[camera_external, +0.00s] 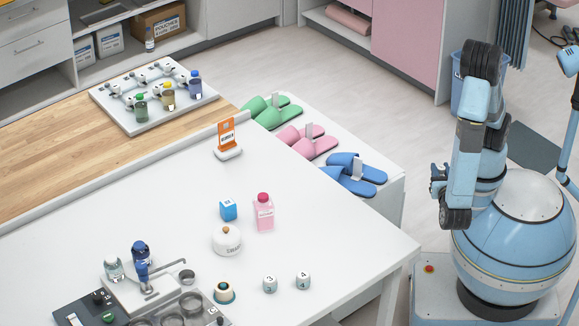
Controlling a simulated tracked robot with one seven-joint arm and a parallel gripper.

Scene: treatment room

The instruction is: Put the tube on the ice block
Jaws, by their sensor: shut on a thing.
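My gripper (438,181) is at the right, beside my folded arm and well away from the white table. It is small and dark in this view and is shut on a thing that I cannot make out. I cannot pick out a tube with certainty anywhere.
A pink bottle (264,212), a white lidded pot (226,240) and two small numbered white pieces stand near the block. A dark tray (170,312) with round cups is at the front left. Coloured slippers (310,141) lie on a lower white surface beyond the white table (345,235).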

